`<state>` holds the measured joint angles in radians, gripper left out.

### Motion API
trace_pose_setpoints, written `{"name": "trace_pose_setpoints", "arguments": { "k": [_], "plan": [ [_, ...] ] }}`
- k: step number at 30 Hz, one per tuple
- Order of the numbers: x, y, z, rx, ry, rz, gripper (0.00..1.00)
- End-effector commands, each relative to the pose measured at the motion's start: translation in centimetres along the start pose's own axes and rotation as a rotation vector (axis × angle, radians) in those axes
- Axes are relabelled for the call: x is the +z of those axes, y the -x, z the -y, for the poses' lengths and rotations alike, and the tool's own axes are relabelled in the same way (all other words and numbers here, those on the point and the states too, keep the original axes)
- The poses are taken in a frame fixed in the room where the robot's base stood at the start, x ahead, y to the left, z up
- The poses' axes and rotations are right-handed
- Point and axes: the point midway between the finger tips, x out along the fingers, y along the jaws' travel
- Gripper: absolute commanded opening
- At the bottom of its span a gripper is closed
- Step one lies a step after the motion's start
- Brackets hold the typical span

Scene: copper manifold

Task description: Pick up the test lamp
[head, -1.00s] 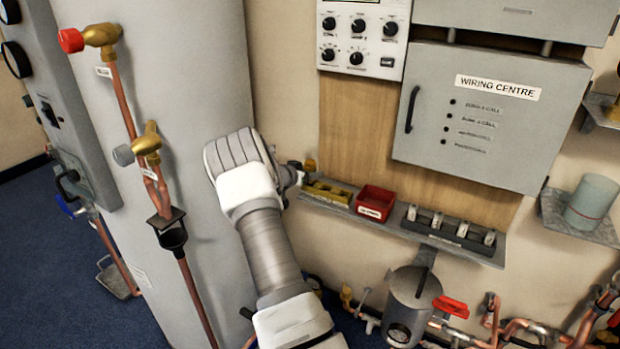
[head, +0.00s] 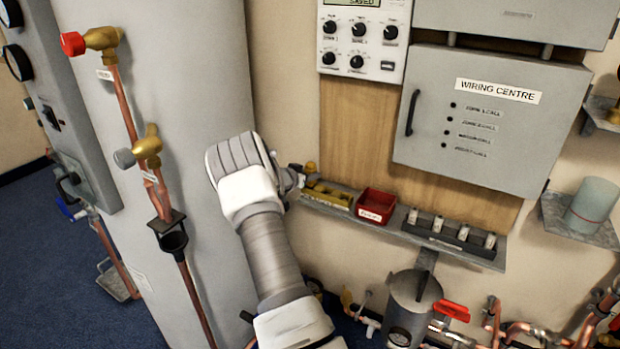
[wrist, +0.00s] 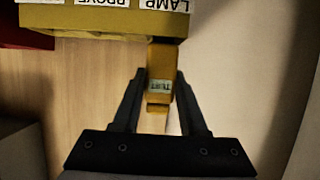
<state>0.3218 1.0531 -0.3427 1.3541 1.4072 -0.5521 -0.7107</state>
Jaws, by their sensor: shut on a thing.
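The test lamp is a yellow, upright block (wrist: 160,55) with a small white label, seen in the wrist view. My gripper (wrist: 161,78) has its two black fingers on either side of it, shut on it. The lamp's upper end meets the edge of a yellow holder (wrist: 100,24) with white labels, one reading LAMP. I cannot tell whether the lamp still touches the holder. In the head view the holder (head: 327,194) sits at the left end of a wall shelf; my wrist hides the fingers and most of the lamp there.
A red bin (head: 375,206) and a dark rack (head: 450,234) with several pale pieces share the grey shelf (head: 400,224). A large grey cylinder (head: 200,90) with copper pipes stands left of my arm. The wiring centre box (head: 490,120) hangs above the shelf.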

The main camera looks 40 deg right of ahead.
Motion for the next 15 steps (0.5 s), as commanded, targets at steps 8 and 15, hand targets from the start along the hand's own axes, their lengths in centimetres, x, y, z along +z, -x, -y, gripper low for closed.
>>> {"name": "trace_pose_setpoints", "arguments": {
  "k": [8,15],
  "plan": [
    [-3.3,1.3,0.0,0.0,-0.004,-0.002,0.0],
    [-7.6,3.1,0.0,-0.001,-0.003,-0.001,0.0]
  ]
}}
